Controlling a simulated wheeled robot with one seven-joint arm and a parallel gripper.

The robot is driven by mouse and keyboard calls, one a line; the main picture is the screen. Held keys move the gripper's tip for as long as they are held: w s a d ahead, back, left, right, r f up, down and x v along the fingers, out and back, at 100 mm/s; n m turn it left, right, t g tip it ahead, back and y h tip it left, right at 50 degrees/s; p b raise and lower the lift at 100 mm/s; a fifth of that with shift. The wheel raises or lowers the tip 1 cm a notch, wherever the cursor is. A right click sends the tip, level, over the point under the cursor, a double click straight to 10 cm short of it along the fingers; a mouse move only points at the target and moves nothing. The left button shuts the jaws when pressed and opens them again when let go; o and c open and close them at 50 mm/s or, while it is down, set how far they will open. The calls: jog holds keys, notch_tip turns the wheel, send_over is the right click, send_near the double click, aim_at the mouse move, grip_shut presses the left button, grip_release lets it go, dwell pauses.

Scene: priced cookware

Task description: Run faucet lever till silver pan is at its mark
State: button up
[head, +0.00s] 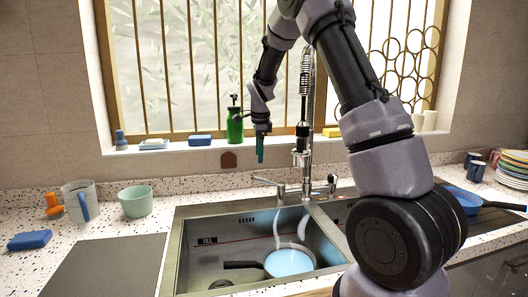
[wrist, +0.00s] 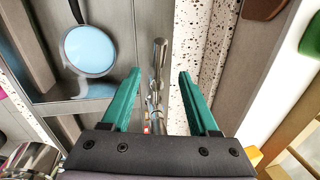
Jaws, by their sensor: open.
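The pan (head: 289,263) sits in the left sink basin with its dark handle to the left. Pale blue water covers its inside, and no mark inside it can be made out. In the wrist view the round water surface (wrist: 90,51) is at upper left. The faucet (head: 304,150) stands behind the sink; its lever (head: 264,181) points left from the base. My gripper (head: 260,148) is open and empty, pointing down above the lever. In the wrist view the metal lever (wrist: 160,52) shows between the green fingers, apart from both. Pale streaks above the pan may be water or reflections.
A small dark label (head: 208,240) and thin red line show on the basin wall. A green soap bottle (head: 235,125) stands on the sill behind my gripper. A mint bowl (head: 136,201) and grey pitcher (head: 79,201) stand left. A blue pan (head: 463,200) is at right.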

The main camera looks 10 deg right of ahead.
jog(key=f, duration=0.3)
jog(key=w+f, duration=0.1)
jog(key=f, duration=0.6)
jog(key=shift+w+d+f, duration=0.1)
jog(key=shift+w+f, duration=0.1)
jog(key=shift+w, duration=0.2)
jog(key=shift+c, duration=0.3)
grip_shut()
